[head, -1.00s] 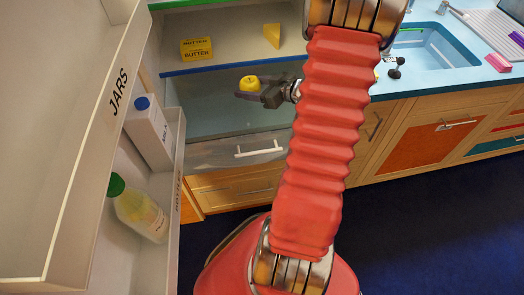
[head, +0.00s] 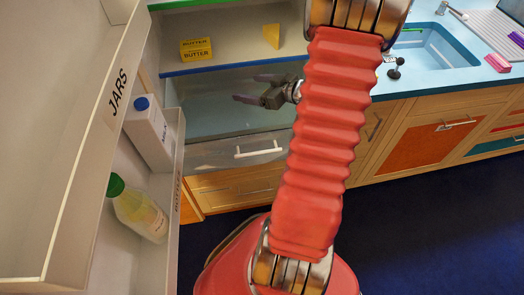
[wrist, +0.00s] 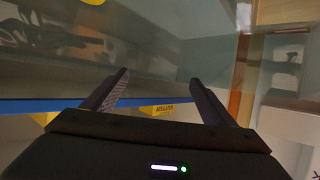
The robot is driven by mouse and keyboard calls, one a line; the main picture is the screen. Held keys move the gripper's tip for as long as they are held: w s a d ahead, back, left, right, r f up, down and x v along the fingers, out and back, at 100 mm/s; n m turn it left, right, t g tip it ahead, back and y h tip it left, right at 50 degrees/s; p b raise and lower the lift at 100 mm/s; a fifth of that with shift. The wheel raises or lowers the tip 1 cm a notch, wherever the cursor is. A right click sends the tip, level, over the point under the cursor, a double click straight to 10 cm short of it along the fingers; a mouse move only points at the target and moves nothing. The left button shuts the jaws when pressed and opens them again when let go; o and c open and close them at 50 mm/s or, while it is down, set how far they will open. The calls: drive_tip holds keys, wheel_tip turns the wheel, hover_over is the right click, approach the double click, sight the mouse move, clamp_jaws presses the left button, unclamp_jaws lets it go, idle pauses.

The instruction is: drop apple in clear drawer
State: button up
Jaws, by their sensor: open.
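The clear drawer (head: 240,153) is pulled out below the fridge shelf, with a see-through front and a white handle. My gripper (head: 248,88) is above the drawer opening, its two fingers spread and empty. In the wrist view my gripper (wrist: 158,77) also shows apart fingers with nothing between them. A yellow thing (wrist: 94,2), probably the apple, is cut off by the top edge of the wrist view. I cannot make out the apple in the head view, and its exact resting place is unclear.
A yellow butter pack (head: 196,49) and a cheese wedge (head: 271,36) sit on the shelf (head: 230,62) above the drawer. The open fridge door at left holds a milk carton (head: 149,133) and a green-capped bottle (head: 138,212). A blue counter with a sink (head: 432,50) is at right.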

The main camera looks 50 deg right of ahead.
drive_tip(key=v, duration=1.3)
drive_tip(key=shift+s+f, duration=0.1)
drive_tip(key=shift+s, duration=0.1)
idle(0.6)
